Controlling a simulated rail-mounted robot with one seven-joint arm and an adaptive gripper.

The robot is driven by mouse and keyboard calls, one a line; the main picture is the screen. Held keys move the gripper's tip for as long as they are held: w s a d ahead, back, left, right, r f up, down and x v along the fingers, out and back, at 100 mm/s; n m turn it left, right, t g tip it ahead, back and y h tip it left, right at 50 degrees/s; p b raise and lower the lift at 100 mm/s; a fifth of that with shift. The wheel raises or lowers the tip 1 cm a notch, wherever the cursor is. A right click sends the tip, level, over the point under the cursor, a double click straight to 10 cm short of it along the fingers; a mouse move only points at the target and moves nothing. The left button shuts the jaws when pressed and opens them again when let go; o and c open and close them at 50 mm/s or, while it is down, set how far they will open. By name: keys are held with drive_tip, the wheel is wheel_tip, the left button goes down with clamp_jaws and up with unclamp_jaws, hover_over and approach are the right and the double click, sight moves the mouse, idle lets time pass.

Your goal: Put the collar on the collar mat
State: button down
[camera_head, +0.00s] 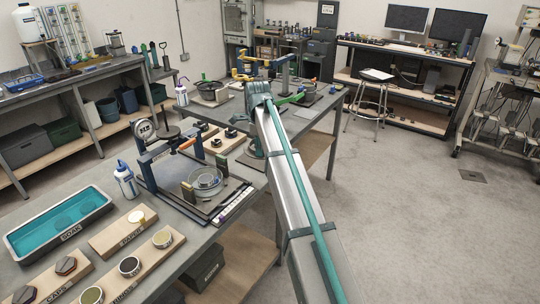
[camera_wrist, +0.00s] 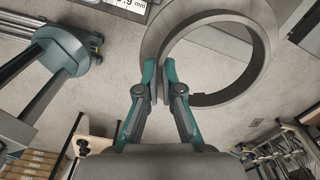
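The collar, a large grey ring (camera_wrist: 262,50), fills the upper right of the wrist view. My gripper (camera_wrist: 160,72) has its two teal fingers close together on the near left part of the ring's wall, and it looks shut on it. Floor shows through the ring's opening. In the head view my arm reaches away towards the far bench, and I cannot make out the fingers or the collar at its end. I cannot pick out the collar mat for sure in either view.
On the near bench stand a teal SOAK tray (camera_head: 22,243), a white bottle (camera_head: 126,180), labelled wooden boards (camera_head: 112,240) and a framed fixture (camera_head: 152,165). The far bench (camera_head: 318,108) holds a round dish and coloured levers. Open floor lies right of my arm.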

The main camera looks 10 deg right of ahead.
drive_tip(key=w+f+p, duration=0.3)
drive_tip(key=w, duration=0.6)
drive_tip(key=p, duration=0.1)
approach(257, 163)
drive_tip(key=shift+s+f, duration=0.6)
drive_tip(key=shift+f, duration=0.1)
drive_tip(key=shift+w+f+p, duration=0.65)
drive_tip(key=shift+f, duration=0.25)
drive_tip(key=shift+f+p, duration=0.65)
drive_tip(key=shift+f, duration=0.8)
drive_tip(key=shift+f, duration=0.15)
drive_tip(key=c, duration=1.3)
unclamp_jaws()
drive_tip(key=shift+s, duration=0.1)
wheel_tip(257, 163, up, 12)
drive_tip(key=b, duration=0.3)
drive_tip(key=shift+s, duration=0.1)
